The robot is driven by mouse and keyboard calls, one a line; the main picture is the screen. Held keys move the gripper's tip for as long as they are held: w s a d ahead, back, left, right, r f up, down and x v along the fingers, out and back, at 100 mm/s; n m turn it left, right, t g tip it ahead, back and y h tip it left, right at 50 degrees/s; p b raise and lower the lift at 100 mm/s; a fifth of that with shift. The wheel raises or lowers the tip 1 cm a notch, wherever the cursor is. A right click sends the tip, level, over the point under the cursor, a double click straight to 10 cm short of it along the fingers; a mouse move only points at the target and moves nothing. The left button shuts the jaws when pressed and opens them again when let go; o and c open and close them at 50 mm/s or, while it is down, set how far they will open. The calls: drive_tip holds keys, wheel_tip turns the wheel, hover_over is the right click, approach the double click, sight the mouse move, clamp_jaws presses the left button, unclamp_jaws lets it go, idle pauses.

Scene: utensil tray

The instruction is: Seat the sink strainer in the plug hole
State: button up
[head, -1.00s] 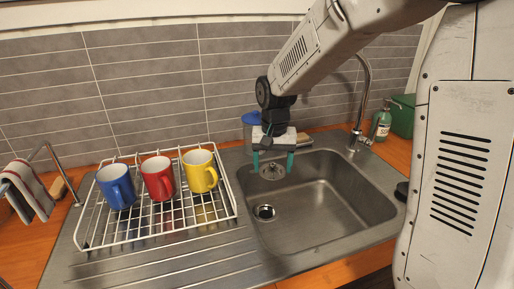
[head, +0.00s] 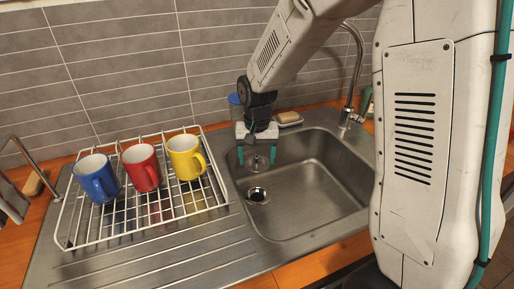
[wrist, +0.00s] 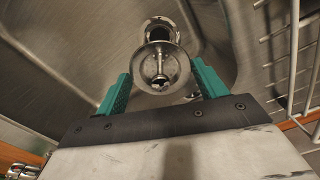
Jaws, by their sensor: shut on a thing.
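My gripper (head: 257,159) has its teal fingers shut on the metal sink strainer (head: 258,164), holding it above the sink floor. In the wrist view the round strainer (wrist: 160,66) sits between the fingertips (wrist: 161,76), its dished face and central stem towards the camera. The plug hole (head: 257,196) is a dark, metal-rimmed opening in the left part of the basin, below and in front of the strainer in the head view. In the wrist view the plug hole (wrist: 160,23) shows just beyond the strainer, which overlaps its near edge.
A white dish rack (head: 140,224) with blue (head: 97,180), red (head: 141,168) and yellow (head: 186,158) mugs stands left of the basin (head: 305,205). The faucet (head: 352,80) rises behind the basin at right. A blue container (head: 235,105) stands behind the gripper. The basin's right part is clear.

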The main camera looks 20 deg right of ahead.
drive_tip(key=shift+f, duration=5.9)
drive_tip(key=shift+f, duration=1)
drive_tip(key=o, duration=1)
drive_tip(key=shift+o, duration=0.2)
drive_tip(key=shift+r, duration=0.1)
drive_tip(key=shift+r, duration=2.4)
drive_tip(key=shift+n+g, duration=0.7)
drive_tip(key=shift+g, duration=0.2)
drive_tip(key=s, duration=0.4)
drive_tip(key=shift+s+d+r, duration=0.2)
drive_tip(key=shift+s+r, duration=0.15)
drive_tip(key=shift+r, duration=0.05)
drive_tip(key=s+d+r+n+t, duration=0.2)
drive_tip(key=s+r+t, duration=0.1)
drive_tip(key=s+r, duration=2)
drive_tip(key=shift+s+d+r+n, duration=0.15)
drive_tip(key=shift+d+r+n, duration=0.25)
drive_tip(key=shift+r, duration=0.45)
